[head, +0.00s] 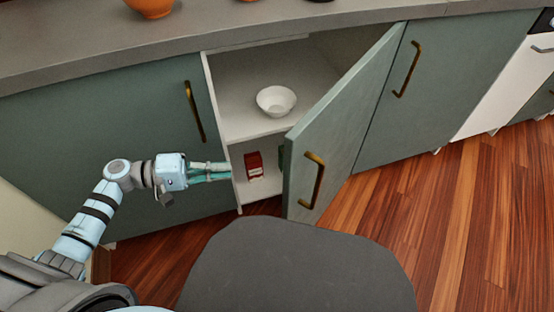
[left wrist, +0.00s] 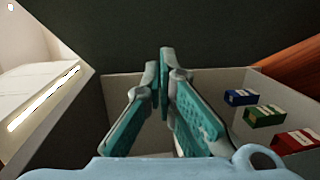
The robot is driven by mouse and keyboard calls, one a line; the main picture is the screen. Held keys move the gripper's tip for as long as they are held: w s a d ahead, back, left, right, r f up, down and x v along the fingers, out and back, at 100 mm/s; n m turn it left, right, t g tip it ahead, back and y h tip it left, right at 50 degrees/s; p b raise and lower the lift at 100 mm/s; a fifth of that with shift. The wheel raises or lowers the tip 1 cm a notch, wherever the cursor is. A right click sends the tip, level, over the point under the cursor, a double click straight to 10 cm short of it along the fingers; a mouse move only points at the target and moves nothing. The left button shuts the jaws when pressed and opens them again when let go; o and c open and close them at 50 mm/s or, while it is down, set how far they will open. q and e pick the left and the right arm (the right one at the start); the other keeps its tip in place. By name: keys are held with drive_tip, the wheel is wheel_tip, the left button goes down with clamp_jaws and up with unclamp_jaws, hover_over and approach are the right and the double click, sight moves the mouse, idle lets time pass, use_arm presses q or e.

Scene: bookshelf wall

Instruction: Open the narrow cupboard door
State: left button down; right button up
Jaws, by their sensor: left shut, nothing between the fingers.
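The narrow cupboard door (head: 340,130) is grey-green with a brass handle (head: 314,180). In the head view it stands swung well out, attached along its right side, and the cupboard interior (head: 245,85) shows. My left gripper (head: 222,172) is shut and empty at the left side of the opening, left of the door's free edge and apart from the handle. In the left wrist view its fingers (left wrist: 163,70) are together, with a dark panel (left wrist: 190,30) beyond them. My right gripper is not in view.
A white bowl (head: 276,101) stands on the cupboard's shelf. A red box (head: 254,165) stands below; blue (left wrist: 240,97) and green (left wrist: 264,116) boxes show in the left wrist view. Closed doors flank the opening (head: 150,140), (head: 440,80). Wooden floor (head: 420,220) is clear at right.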

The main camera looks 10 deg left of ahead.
use_arm(q)
wheel_tip(320, 180, up, 5)
drive_tip(key=m+h, duration=0.1)
drive_tip(key=h, duration=0.1)
drive_tip(key=w+d+b, duration=0.1)
drive_tip(key=d+b, duration=0.1)
drive_tip(key=d, duration=1.1)
drive_tip(key=shift+w+g, duration=0.2)
drive_tip(key=shift+g, duration=0.1)
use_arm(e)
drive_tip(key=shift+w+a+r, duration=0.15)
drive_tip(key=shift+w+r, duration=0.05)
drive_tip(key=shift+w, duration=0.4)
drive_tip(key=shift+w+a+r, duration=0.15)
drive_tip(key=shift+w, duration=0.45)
use_arm(q)
drive_tip(key=shift+d, duration=0.1)
